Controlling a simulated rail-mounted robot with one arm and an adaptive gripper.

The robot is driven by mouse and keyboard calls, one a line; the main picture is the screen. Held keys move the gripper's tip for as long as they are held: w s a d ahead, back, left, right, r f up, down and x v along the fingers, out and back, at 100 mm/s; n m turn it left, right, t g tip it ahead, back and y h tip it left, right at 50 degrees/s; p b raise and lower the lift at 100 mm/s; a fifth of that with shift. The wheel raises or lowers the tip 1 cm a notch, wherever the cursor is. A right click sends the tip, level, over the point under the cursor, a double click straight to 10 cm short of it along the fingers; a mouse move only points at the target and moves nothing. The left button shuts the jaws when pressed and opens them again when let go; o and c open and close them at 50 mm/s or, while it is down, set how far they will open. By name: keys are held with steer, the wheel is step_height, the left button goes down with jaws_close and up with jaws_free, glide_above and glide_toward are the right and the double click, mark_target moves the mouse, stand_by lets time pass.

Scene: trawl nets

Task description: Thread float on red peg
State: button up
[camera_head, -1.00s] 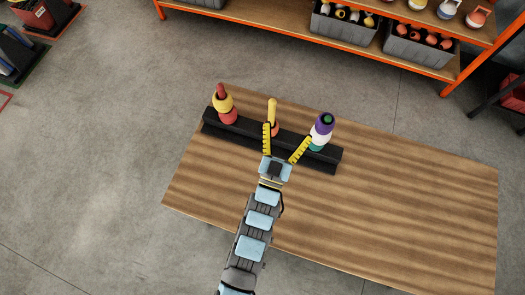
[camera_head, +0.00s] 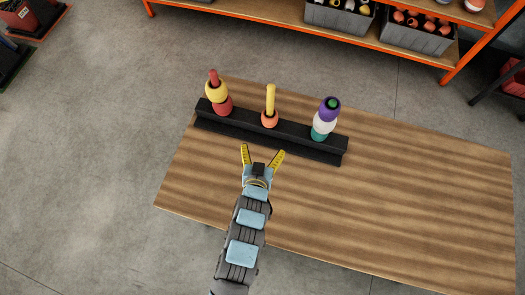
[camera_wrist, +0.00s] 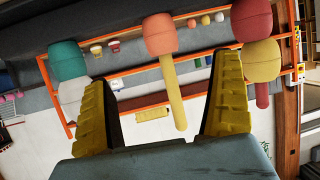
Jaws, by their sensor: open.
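A black rack (camera_head: 290,132) on the wooden table carries three upright pegs. The red peg (camera_head: 213,75) at the left passes through a yellow float (camera_head: 216,92) above a red float (camera_head: 223,107); its tip shows above them. The yellow peg (camera_head: 271,98) in the middle has an orange float (camera_head: 269,119) at its base. The right peg (camera_head: 333,103) carries purple (camera_head: 328,109), white (camera_head: 324,124) and teal (camera_head: 319,135) floats. My gripper (camera_head: 263,150) is open and empty in front of the rack, apart from the floats. The wrist view shows the rack inverted between its fingers (camera_wrist: 163,75).
The wooden table (camera_head: 400,200) is clear to the right and in front of the rack. Behind it stands an orange-framed shelf (camera_head: 400,55) with grey bins (camera_head: 418,38) of floats, apart from the table.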

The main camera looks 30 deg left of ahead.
mark_target(270, 119)
steer(key=x, duration=1.6)
steer(key=shift+w, duration=0.15)
steer(key=c, duration=1.4)
steer(key=shift+o, duration=0.2)
steer(key=shift+r+p, duration=5.65)
steer(key=shift+r, duration=6.3)
steer(key=shift+r, duration=0.1)
